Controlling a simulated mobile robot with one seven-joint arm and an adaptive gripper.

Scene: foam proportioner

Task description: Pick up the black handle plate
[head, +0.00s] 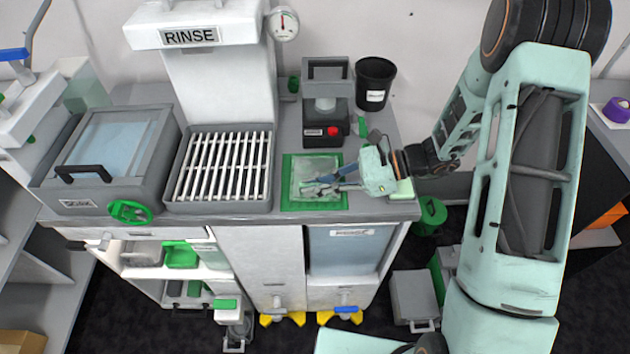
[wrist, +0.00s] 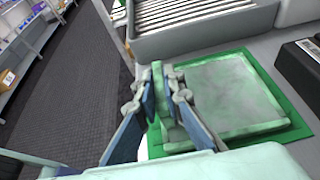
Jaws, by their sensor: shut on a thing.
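My gripper (head: 318,188) is low over the front of a green-edged pad on the counter. In the wrist view my gripper (wrist: 162,82) is shut on a narrow green piece (wrist: 158,76) between its fingertips. A pale grey-green slab (wrist: 220,97) lies flat on the green pad (wrist: 297,130) beside it; the same slab (head: 312,165) shows in the head view. I cannot tell whether the held piece is joined to the slab. No plate plainly showing a black handle is at my fingers. A black handle (head: 83,172) sits on the grey-framed SOAK lid at left.
A slatted rack (head: 221,167) is left of the pad under the RINSE unit (head: 205,38). A grey and black device with a red button (head: 326,118) stands behind the pad, with a black cup (head: 374,85) to its right. The counter's front edge is close.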

